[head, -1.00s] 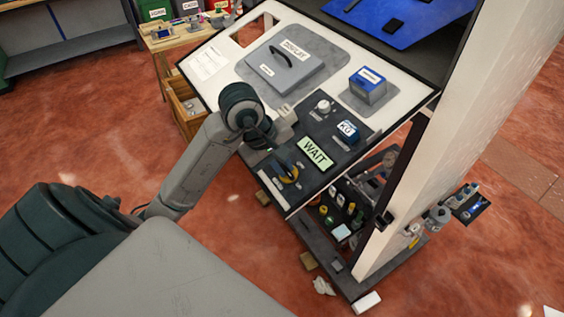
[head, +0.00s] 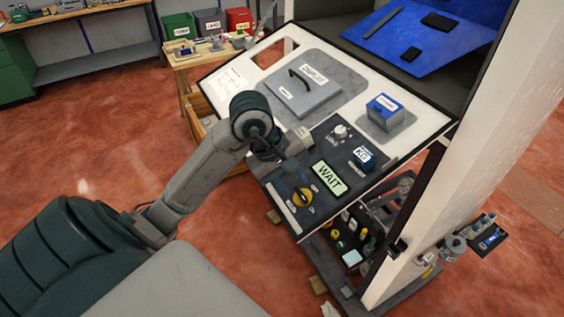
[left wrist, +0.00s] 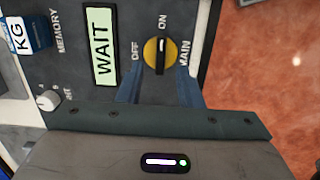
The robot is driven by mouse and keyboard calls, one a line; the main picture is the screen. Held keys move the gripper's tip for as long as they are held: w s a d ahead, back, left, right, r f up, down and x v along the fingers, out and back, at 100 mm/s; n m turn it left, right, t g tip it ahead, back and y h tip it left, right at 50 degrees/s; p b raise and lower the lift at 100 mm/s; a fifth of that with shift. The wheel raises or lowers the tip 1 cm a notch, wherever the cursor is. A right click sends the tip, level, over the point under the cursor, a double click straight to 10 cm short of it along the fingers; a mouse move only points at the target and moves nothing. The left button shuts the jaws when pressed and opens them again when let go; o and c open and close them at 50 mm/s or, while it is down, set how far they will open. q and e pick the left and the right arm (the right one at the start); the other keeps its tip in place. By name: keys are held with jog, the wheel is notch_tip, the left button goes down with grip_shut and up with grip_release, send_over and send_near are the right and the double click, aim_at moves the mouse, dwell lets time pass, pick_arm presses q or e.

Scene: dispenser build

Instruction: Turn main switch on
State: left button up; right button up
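The main switch is a round yellow knob (head: 303,197) on the dark panel of the sloping console. In the left wrist view the knob (left wrist: 157,52) has OFF, ON and MAIN labels around it. Its white mark lies on the side facing the ON label. My left gripper (head: 290,168) is above the panel, just short of the knob. In the left wrist view its two blue fingers (left wrist: 159,82) are spread and empty, with the knob ahead of the gap between them. My right gripper is not in view.
A lit WAIT display (head: 328,178), a white knob (head: 341,131) and a blue KG block (head: 363,157) share the panel. A white post (head: 440,190) stands at right.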

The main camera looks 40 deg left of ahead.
pick_arm(q)
jog(key=b+v, duration=0.1)
jog(key=v, duration=0.6)
jog(key=shift+b, duration=0.35)
jog(key=shift+r, duration=0.1)
